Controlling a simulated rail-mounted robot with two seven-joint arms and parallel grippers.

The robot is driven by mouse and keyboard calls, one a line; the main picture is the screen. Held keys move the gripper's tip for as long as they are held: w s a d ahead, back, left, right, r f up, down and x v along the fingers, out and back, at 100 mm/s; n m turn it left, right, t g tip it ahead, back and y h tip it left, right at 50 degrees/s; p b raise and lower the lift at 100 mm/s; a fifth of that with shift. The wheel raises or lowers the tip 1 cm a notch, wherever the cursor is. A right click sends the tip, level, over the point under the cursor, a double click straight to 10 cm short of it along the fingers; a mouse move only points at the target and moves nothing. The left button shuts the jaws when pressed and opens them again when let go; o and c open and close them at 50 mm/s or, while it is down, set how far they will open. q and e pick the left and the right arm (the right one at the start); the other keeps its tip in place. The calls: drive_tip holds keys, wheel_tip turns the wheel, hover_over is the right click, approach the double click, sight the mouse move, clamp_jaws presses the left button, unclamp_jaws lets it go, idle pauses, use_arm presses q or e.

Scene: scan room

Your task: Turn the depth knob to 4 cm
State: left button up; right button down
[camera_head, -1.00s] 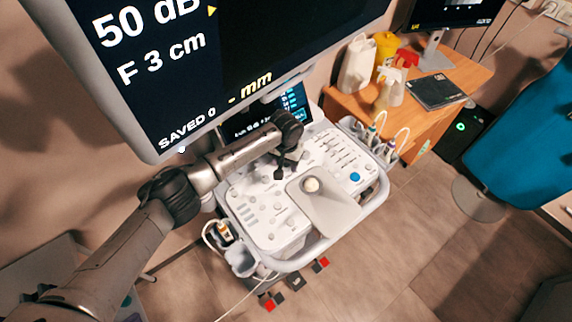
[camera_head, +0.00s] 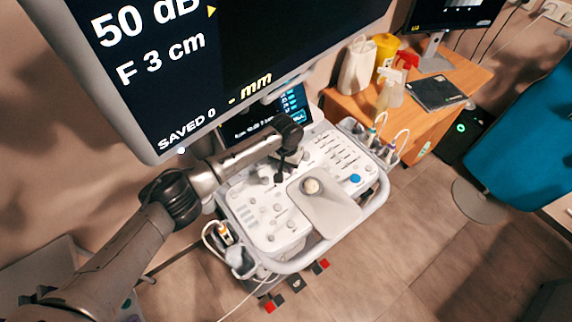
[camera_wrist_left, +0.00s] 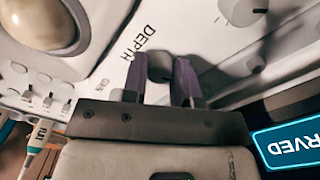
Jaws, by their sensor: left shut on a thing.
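The ultrasound console panel (camera_head: 262,212) carries knobs, sliders and a trackball (camera_head: 312,186). In the left wrist view the grey depth knob (camera_wrist_left: 161,66) sits beside the printed word DEPTH. My left gripper (camera_wrist_left: 161,82) has its two purple-dark fingers on either side of this knob and is shut on it. In the head view my left gripper (camera_head: 280,172) reaches down onto the panel's upper part, and the arm hides the knob there. The large monitor (camera_head: 282,40) reads "50 dB", "F 3 cm", "- mm" and "SAVED 0". My right gripper is not in view.
A small touch screen (camera_head: 262,122) stands behind the panel, close to my left arm. Probes (camera_head: 382,145) hang at the panel's right side. A wooden desk (camera_head: 440,108) with bottles and a yellow container (camera_head: 387,52) stands to the right. A blue couch (camera_head: 525,135) is further right.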

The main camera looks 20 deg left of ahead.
use_arm(q)
drive_tip(key=shift+r+p, duration=0.15)
drive_tip(key=shift+p, duration=0.35)
drive_tip(key=n+p, duration=0.4)
drive_tip(key=p, duration=0.2)
drive_tip(key=shift+d, duration=0.1)
drive_tip(key=shift+n+p, duration=1.05)
drive_tip(key=shift+n, duration=0.15)
drive_tip(key=shift+n+p, duration=0.45)
drive_tip(key=shift+n, duration=0.25)
drive_tip(key=shift+f, duration=0.2)
drive_tip(key=o, duration=0.9)
drive_tip(key=shift+r, duration=0.1)
